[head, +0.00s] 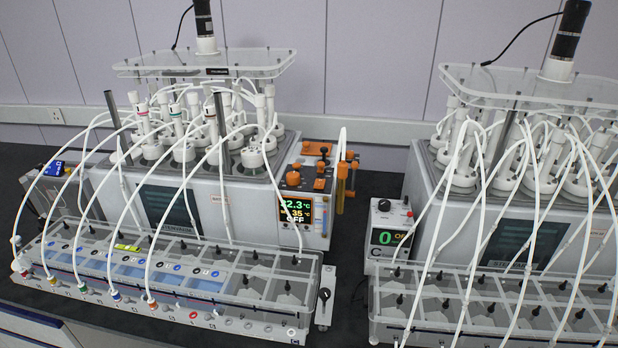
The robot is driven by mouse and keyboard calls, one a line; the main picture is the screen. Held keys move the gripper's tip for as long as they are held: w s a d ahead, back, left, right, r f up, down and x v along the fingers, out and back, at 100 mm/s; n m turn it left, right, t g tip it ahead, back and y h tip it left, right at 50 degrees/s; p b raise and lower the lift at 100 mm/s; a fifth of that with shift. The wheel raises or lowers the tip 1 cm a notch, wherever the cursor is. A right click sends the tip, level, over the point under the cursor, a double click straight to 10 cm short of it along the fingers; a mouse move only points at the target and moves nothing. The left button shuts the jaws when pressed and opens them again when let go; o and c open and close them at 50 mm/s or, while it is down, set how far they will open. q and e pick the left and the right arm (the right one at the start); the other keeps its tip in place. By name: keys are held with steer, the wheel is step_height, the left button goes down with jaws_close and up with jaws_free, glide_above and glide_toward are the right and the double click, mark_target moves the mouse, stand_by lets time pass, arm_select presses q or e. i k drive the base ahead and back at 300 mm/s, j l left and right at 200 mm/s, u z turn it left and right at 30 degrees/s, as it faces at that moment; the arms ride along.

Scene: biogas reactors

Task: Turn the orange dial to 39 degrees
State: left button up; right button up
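The controller (299,213) with the lit display stands at the right end of the left reactor. Its display seems to read 32.3 °C above and 35 °C below, with OFF at the bottom; a white tube crosses part of it. Small orange parts sit on and around its top, among them an orange knob-like piece (293,178) and another orange piece (319,184) to its right. Which of them is the orange dial is too small to tell. Neither of my grippers shows in the head view.
The left tray (160,325) of clear compartments and its white tubes stand in front of the left reactor. A second controller (388,237) with a green 0 display stands right, beside the right reactor (500,235). A dark gap of bench lies between both units.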

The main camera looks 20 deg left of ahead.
mark_target(292, 178)
steer(key=j+u, duration=0.6)
steer(key=u, duration=0.25)
steer(key=i+l, duration=0.05)
